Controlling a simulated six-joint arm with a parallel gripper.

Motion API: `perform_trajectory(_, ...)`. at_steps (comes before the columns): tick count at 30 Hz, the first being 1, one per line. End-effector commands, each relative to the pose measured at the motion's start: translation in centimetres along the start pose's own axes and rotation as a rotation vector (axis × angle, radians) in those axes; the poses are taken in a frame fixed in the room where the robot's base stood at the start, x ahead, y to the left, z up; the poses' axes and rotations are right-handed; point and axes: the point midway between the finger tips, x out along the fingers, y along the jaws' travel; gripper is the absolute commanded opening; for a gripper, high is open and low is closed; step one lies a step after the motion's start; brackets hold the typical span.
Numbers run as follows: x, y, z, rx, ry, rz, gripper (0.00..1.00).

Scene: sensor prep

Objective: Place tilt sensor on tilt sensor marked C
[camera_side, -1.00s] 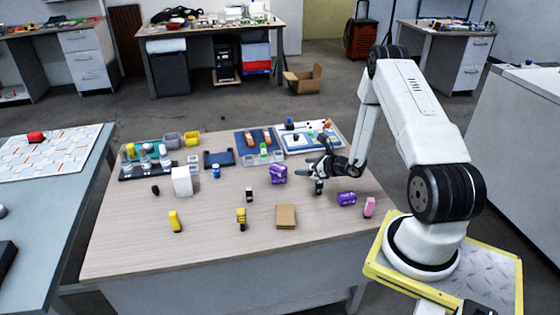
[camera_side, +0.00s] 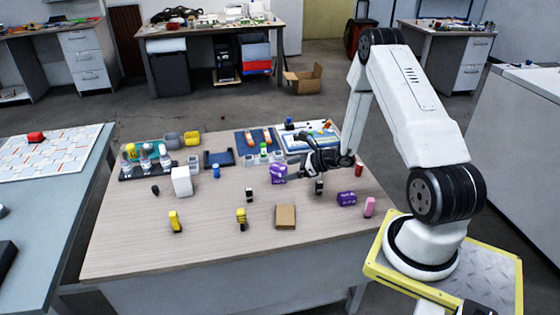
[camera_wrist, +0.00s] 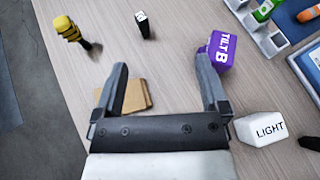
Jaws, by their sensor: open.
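A purple block marked TILT B (camera_wrist: 218,48) lies right of my right finger in the wrist view; it appears left of my gripper in the side view (camera_side: 278,173). A second purple block (camera_side: 346,198) lies on the table to the right, its letter too small to read. No mark C is readable. My gripper (camera_wrist: 162,85) is open, with nothing between its fingers; in the side view it hangs above the table (camera_side: 312,165). A small black-and-white piece (camera_side: 319,187) stands just below it.
A brown box (camera_side: 285,215) lies nearer the front. A white LIGHT block (camera_wrist: 262,129) is close to the right of my gripper. A yellow-and-black piece (camera_side: 241,218), pink piece (camera_side: 369,207) and red cylinder (camera_side: 359,169) stand around. Trays fill the back; the front edge is clear.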

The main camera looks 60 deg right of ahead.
Motion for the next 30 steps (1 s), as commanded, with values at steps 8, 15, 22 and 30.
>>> perform_trajectory(8,0.1,9.3,5.3,-0.401,0.116,0.390,0.94)
perform_trajectory(15,-2.1,15.8,7.6,-0.803,0.206,0.683,0.94)
perform_trajectory(22,-5.1,20.0,8.9,-1.233,0.265,0.909,0.94)
perform_trajectory(30,-8.3,22.6,10.5,-1.784,0.288,1.096,0.94)
